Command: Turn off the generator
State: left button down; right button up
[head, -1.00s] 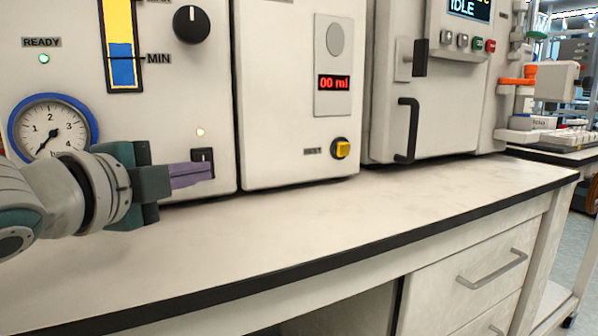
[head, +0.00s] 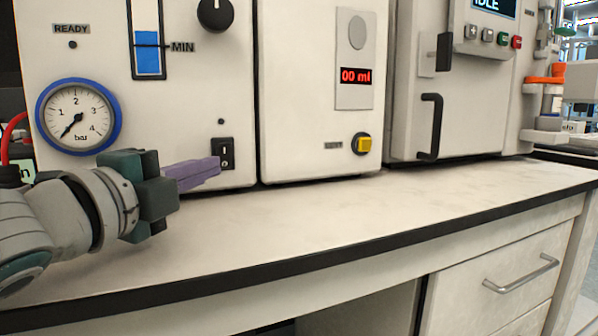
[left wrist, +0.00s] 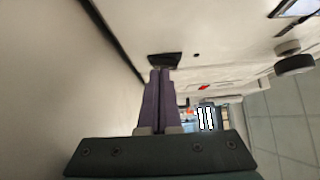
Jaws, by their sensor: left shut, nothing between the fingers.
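The generator (head: 110,25) is the cream cabinet at the left in the head view, with a READY lamp, a level window, a knob and a pressure gauge (head: 78,116). Its black rocker switch (head: 227,153), marked I and O, is low on the front; the small lamp (head: 221,122) above it is dark. The switch also shows in the left wrist view (left wrist: 164,60), just past my fingertips. My left gripper (head: 217,167) is shut and empty, its purple fingers at the switch's lower left edge. I cannot tell whether they touch it. My right gripper is not in view.
A second cabinet (head: 300,90) with a red display and a yellow button (head: 363,143) stands to the right. Beyond it is a reactor with a black door handle (head: 430,127). The bench top (head: 330,215) in front is clear.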

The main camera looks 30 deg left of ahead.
pick_arm(q)
jog(key=s, duration=0.5)
jog(key=s+d, duration=0.1)
jog(key=s, duration=0.2)
jog(key=shift+s+d+f+p, duration=0.1)
jog(key=shift+s+p, duration=0.1)
jog(key=shift+p, duration=0.1)
